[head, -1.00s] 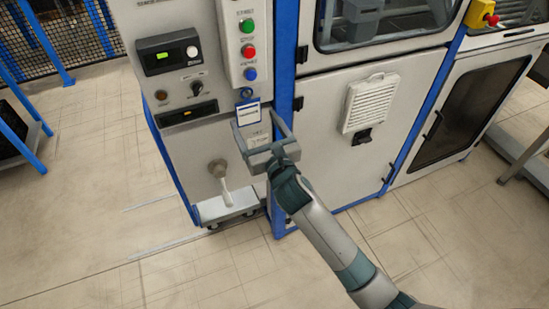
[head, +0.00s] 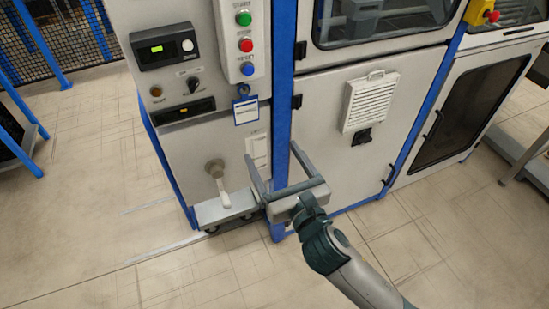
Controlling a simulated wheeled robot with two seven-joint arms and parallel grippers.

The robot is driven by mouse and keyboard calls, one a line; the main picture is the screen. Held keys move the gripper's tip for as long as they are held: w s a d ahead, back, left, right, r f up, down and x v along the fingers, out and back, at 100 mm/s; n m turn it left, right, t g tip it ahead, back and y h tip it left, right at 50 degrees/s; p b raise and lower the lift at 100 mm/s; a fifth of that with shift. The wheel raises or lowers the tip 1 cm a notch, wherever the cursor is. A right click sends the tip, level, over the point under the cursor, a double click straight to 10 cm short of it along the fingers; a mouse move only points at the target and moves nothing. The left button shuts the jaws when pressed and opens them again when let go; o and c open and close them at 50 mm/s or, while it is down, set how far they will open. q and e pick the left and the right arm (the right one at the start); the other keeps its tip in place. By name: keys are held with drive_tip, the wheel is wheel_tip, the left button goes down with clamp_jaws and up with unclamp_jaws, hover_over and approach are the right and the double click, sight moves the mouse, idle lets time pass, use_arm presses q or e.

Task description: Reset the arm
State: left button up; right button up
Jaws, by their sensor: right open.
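My right arm comes in from the lower right. Its gripper (head: 271,151) is open and empty, with its two grey fingers spread wide and pointing up in the picture. It appears in front of the lower part of the grey and blue machine, across the blue corner post (head: 282,95). A white plate on the panel shows between the fingers. I cannot tell how far the fingers are from the machine. My left gripper is not in view.
The panel (head: 190,100) carries green (head: 243,18), red (head: 246,45) and blue (head: 247,68) buttons, a hanging tag (head: 246,111) and a lever handle (head: 219,184). A vent (head: 371,103) is on the door to the right. Open tiled floor (head: 110,210) lies left.

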idle(0.4)
